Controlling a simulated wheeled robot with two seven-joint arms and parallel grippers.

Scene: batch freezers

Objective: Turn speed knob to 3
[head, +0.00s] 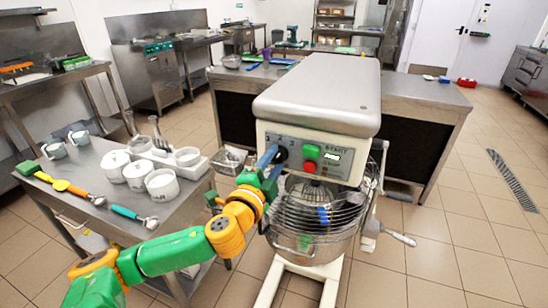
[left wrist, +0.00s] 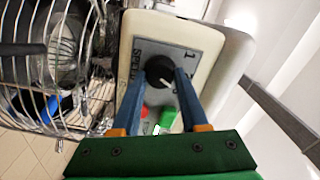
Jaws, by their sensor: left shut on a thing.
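The speed knob (head: 281,152) is a round black dial on the white front panel of the mixer (head: 318,100). My left gripper (head: 275,154) is at the panel with its blue fingers shut on the knob. In the left wrist view the knob (left wrist: 159,69) sits between the two fingertips (left wrist: 164,72), and a short white pointer mark shows on it. A numeral 1 shows on the panel beside it; other numerals are partly hidden by a finger. My right gripper is not in view.
A green button (head: 312,151) and a red button (head: 309,166) sit right of the knob, close to the fingers. The wire guard (head: 325,208) and bowl are below. A steel table (head: 110,215) with white pots and scoops stands at left. The floor at right is largely clear.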

